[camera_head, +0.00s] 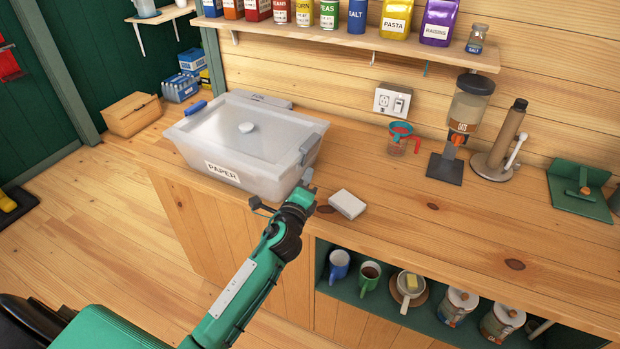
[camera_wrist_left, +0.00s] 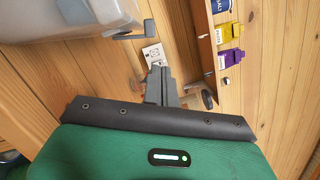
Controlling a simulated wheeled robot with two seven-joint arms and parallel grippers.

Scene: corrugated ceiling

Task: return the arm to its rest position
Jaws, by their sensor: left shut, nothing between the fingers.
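My left arm, green with dark joints, reaches in from the lower left in the head view. Its gripper (camera_head: 305,186) is at the counter's front edge, by the right front corner of the clear lidded bin labelled PAPER (camera_head: 245,150). In the left wrist view the gripper (camera_wrist_left: 157,72) shows as dark fingers, shut and empty, with the bin (camera_wrist_left: 60,18) at upper left. A small pale block (camera_head: 347,204) lies on the counter just right of the gripper. My right gripper is not in view.
The wooden counter (camera_head: 450,225) carries a measuring cup (camera_head: 402,139), an oats dispenser (camera_head: 465,115) and a green stand (camera_head: 580,192). Cups and jars fill the green shelf below. A shelf (camera_head: 350,42) of packages hangs above.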

